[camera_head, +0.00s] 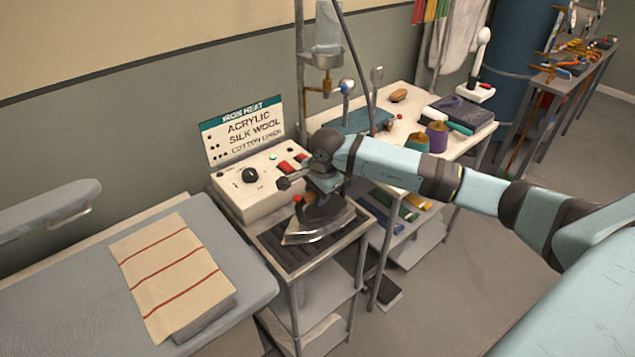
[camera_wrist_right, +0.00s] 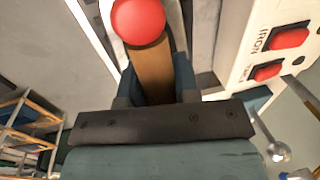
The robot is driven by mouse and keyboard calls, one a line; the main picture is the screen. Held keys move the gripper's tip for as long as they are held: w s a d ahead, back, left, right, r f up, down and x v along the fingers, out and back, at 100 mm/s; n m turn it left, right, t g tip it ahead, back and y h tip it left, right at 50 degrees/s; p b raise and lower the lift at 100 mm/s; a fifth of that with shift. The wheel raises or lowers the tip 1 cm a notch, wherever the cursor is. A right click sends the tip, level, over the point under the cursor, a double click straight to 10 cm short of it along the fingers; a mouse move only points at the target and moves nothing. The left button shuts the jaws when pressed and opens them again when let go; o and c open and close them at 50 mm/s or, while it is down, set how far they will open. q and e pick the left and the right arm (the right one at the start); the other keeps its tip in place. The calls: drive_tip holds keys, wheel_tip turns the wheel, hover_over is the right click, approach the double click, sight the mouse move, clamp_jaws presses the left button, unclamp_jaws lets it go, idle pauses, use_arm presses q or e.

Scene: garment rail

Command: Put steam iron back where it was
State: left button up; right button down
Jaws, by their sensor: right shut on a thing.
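The steam iron (camera_head: 318,222) has a metal soleplate, a dark body and a red knob. It is over the dark ribbed rest (camera_head: 283,254) on the small metal stand, in the head view. I cannot tell whether its sole touches the rest. My right gripper (camera_head: 322,186) reaches in from the right and is shut on the iron's handle from above. In the right wrist view the brown handle (camera_wrist_right: 153,72) lies between the two fingers, with the red knob (camera_wrist_right: 138,20) beyond. The gripper hides part of the iron. My left gripper is not in view.
A control box (camera_head: 262,183) with a dial, red switches and a fabric sign stands behind the rest. A padded ironing board (camera_head: 60,270) with a striped cloth (camera_head: 174,272) is at left. A worktable (camera_head: 408,128) with spools and tools is at right.

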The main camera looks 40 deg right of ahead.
drive_tip(key=shift+r, duration=0.15)
drive_tip(key=c, duration=0.8)
unclamp_jaws()
drive_tip(key=shift+c, duration=0.2)
